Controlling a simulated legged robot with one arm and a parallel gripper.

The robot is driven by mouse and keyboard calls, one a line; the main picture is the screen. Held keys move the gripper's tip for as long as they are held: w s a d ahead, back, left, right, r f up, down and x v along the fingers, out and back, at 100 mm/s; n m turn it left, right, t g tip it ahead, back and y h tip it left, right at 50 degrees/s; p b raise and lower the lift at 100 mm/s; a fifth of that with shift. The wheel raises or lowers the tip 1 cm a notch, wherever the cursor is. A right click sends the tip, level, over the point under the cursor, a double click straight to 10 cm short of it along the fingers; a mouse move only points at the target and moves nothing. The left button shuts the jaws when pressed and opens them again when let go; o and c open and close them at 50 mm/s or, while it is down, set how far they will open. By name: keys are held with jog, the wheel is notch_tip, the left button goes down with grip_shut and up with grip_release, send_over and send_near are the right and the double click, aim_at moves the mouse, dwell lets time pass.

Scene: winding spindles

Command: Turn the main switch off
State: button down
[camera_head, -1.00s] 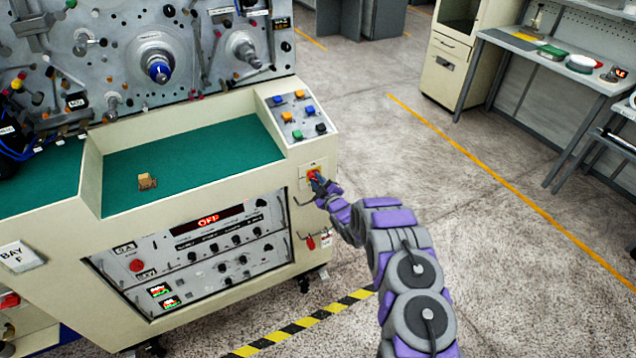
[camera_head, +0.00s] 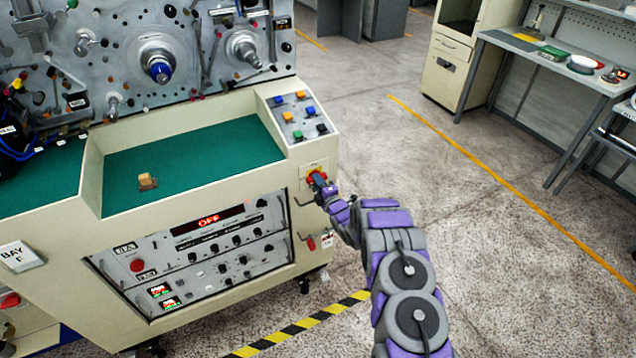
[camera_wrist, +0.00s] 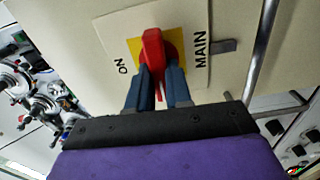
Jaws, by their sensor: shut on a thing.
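The main switch (camera_head: 314,175) is on the right part of the cream machine's front panel. In the wrist view its red handle (camera_wrist: 153,48) stands on a yellow square of a pale plate marked ON and MAIN. The handle lies upright in that picture, crosswise to the line from ON to MAIN. My gripper (camera_head: 320,185) is at the switch. In the wrist view its two blue fingers (camera_wrist: 160,88) are shut on the red handle, one on each side. The fingers hide part of the handle's base. The machine's red display (camera_head: 208,221) reads OFF.
A metal bar handle (camera_wrist: 265,50) runs close beside the switch plate. A red-handled part (camera_head: 311,243) hangs below the switch. Coloured buttons (camera_head: 297,115) sit on the sloped panel above. The floor right of the machine is open, with a bench (camera_head: 560,75) farther back.

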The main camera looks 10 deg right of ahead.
jog(key=shift+s+a+f+n, duration=0.1)
jog(key=shift+f+n, duration=0.05)
jog(key=shift+n, duration=0.15)
jog(key=c, duration=1)
grip_release()
jog(key=shift+c, duration=0.2)
jog(key=p+v, duration=0.3)
jog(key=v, duration=1.4)
